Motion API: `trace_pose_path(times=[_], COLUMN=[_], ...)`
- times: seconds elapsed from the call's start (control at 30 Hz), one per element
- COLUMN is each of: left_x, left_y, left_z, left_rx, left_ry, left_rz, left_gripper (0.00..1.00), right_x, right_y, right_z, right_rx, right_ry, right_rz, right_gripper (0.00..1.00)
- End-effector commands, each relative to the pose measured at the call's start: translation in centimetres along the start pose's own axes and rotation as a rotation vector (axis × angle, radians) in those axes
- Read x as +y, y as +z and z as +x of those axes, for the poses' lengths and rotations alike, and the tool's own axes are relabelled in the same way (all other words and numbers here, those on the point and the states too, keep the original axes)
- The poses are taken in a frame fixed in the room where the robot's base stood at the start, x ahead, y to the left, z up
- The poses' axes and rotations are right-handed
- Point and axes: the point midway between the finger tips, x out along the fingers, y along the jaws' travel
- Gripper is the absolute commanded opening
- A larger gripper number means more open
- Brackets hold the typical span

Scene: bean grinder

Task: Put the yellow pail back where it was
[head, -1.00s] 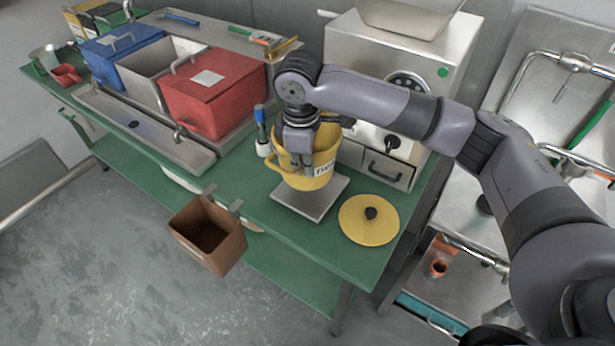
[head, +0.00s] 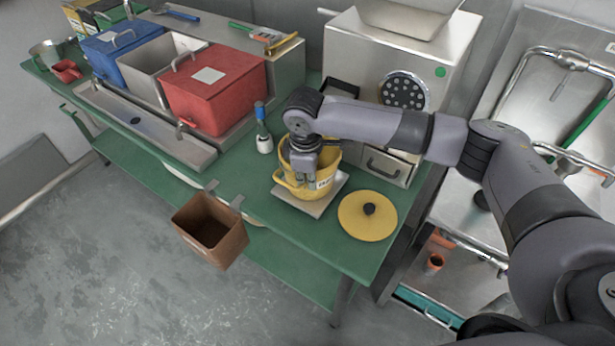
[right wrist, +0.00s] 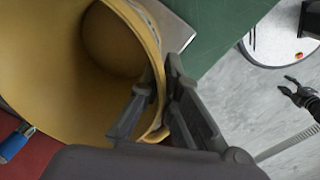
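The yellow pail (head: 322,172) has a label on its front and stands upright over a grey square plate (head: 303,207) on the green bench; it appears to rest on it.
A yellow lid (head: 367,215) with a black knob lies right of the plate. A brush with a blue handle (head: 261,115) stands behind the pail. A steel grinder (head: 440,75) stands behind. A brown bin (head: 210,230) hangs at the front edge. A red box (head: 215,90) is left.

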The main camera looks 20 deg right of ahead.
Motion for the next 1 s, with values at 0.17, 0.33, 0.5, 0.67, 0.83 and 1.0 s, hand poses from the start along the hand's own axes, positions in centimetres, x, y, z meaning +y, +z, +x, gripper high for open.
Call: trace_pose_path(times=[0.17,0.33,0.5,0.67,0.83,1.0], left_x=[0.0,0.0,0.0,0.0,0.0,0.0], left_y=[0.0,-0.1,-0.1,-0.1,-0.2,-0.2], left_z=[0.0,0.0,0.0,0.1,0.3,0.8], left_rx=[0.000,0.001,0.002,0.002,0.003,0.004], left_ry=[0.000,0.000,0.000,0.000,0.000,0.000], left_rz=[0.000,0.000,0.000,0.000,0.001,0.001], left_gripper=[0.40,0.40,0.40,0.40,0.40,0.40], right_x=[0.0,0.0,0.0,0.0,0.1,0.1], right_y=[0.0,0.0,0.0,0.0,-0.1,-0.1], right_z=[0.1,0.1,0.1,-0.2,-2.2,-5.9], right_rx=[0.000,0.000,0.000,0.000,0.003,0.004], right_ry=[-0.001,-0.001,-0.001,0.000,0.001,0.003], right_rz=[0.000,0.000,0.000,0.000,-0.001,-0.001], right_gripper=[0.14,0.25,0.25,0.25,0.25,0.25])
